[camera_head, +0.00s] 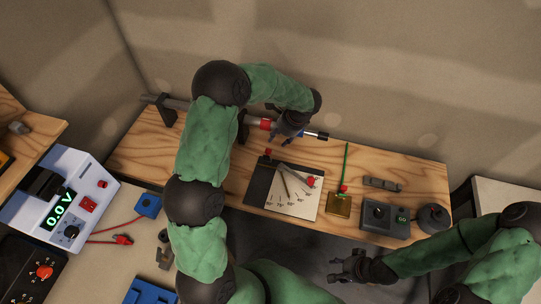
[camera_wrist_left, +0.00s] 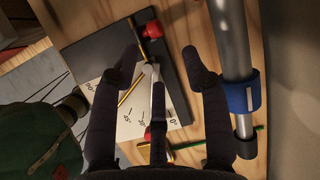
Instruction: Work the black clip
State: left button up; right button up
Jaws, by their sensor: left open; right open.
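I cannot pick out the black clip with certainty. A grey pipe (camera_head: 180,103) runs along the back of the wooden bench in black brackets (camera_head: 167,115), with red and blue bands. A dark collar (camera_wrist_left: 245,148) sits on the pipe below the blue band (camera_wrist_left: 241,92) in the left wrist view. My left gripper (camera_head: 290,124) is open beside the pipe, above the bench. Its spread fingers (camera_wrist_left: 160,62) show nothing between them held, over a black and white angle-scale board (camera_wrist_left: 128,124). My right gripper (camera_head: 350,267) is open and empty in front of the bench.
The angle board (camera_head: 295,205) has a pointer and red knobs. Right of it are a brass plate (camera_head: 339,207) with a green rod, and a dark control box (camera_head: 385,220). At left is a meter (camera_head: 60,212) reading 0.0 V, red leads and a blue block (camera_head: 148,204).

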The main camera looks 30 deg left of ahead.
aim_at(269, 151)
pick_arm(q)
jog(key=x, duration=0.3)
jog(key=b+x, duration=0.1)
jog(key=x, duration=0.6)
jog(key=shift+s+d, duration=0.15)
jog(key=shift+s, duration=0.25)
pick_arm(e)
notch_tip(269, 151, down, 2)
jog(key=shift+f, duration=0.1)
pick_arm(q)
jog(key=shift+c, duration=0.3)
